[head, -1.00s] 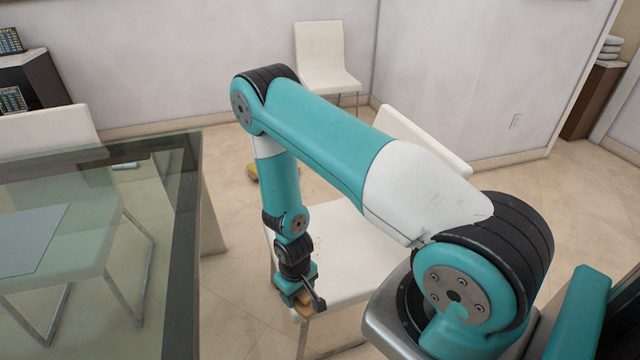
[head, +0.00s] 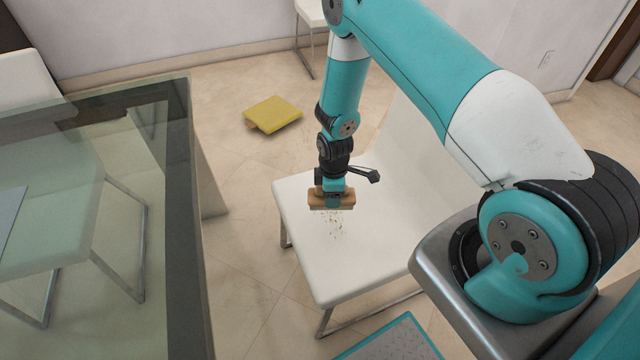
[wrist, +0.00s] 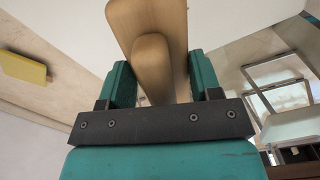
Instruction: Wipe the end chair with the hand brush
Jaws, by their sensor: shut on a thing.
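The end chair (head: 360,262) is white with metal legs and stands beside the glass table. Its seat fills much of the middle of the head view, and brown crumbs (head: 336,222) lie on it. My gripper (head: 333,192) is shut on the wooden hand brush (head: 331,201), over the seat near the crumbs. In the wrist view the brush (wrist: 150,50) sits between the two teal fingers. The bristles are hidden, and I cannot tell whether they touch the seat.
The glass table (head: 185,200) stands to the left with another white chair (head: 25,80) behind it. A further white chair (head: 312,12) stands by the back wall.

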